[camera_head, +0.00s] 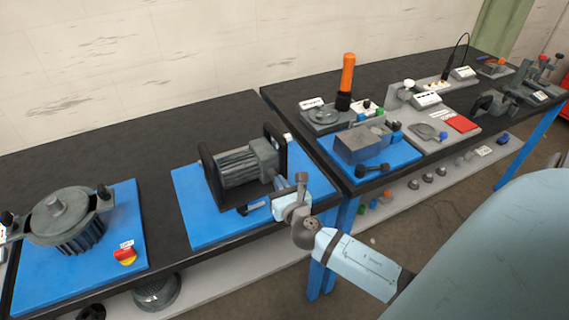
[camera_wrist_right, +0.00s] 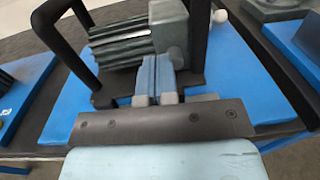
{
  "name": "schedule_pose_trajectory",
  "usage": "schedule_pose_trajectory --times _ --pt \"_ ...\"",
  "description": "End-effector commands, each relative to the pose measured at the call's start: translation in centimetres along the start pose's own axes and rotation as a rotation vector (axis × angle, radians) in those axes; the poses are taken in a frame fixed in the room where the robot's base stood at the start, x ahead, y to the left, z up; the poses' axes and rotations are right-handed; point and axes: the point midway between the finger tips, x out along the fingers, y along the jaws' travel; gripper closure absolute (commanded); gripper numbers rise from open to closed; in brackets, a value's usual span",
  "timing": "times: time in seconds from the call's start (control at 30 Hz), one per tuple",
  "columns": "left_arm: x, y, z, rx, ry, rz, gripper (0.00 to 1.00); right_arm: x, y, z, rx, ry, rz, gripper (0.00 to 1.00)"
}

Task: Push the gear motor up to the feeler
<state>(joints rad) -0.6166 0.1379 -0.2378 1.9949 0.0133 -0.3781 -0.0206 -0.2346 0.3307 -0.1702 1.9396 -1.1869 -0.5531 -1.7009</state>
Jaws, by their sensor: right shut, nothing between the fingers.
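The gear motor (camera_head: 240,167) is a grey ribbed cylinder with a block-shaped gearbox at its right end. It lies in a black frame with an upright loop at each end, on a blue board. The motor also shows in the wrist view (camera_wrist_right: 120,42), with its gearbox (camera_wrist_right: 170,30) just beyond my fingers. My right gripper (camera_head: 258,206) is shut and empty at the front of the motor frame. Its fingertips show side by side in the wrist view (camera_wrist_right: 157,70), close to the gearbox; I cannot tell whether they touch. I cannot clearly identify the feeler. My left gripper is not in view.
A finned round grey unit (camera_head: 63,215) stands on another blue board at left, with a red-and-yellow button (camera_head: 125,256). A grey block (camera_head: 365,144) sits on a blue board on the right table. Bare black tabletop (camera_head: 155,150) lies behind the motor.

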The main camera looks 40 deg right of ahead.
Motion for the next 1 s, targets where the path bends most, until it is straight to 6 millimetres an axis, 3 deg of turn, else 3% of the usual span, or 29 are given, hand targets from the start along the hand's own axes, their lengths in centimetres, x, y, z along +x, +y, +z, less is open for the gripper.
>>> schedule_pose_trajectory --times 0.2,0.4,0.87,1.0 --pt "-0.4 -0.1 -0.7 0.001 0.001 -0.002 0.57 4.5 0.0 0.2 0.001 -0.001 -0.001 1.0" --pt "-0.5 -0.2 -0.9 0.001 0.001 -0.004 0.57 6.9 0.0 0.1 0.002 0.001 0.0 1.0" --pt "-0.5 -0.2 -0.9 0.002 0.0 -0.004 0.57 7.6 0.0 -0.1 0.003 0.002 0.0 1.0" --pt "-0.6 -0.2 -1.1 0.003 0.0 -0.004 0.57 8.7 0.0 0.1 0.002 0.001 0.0 1.0"
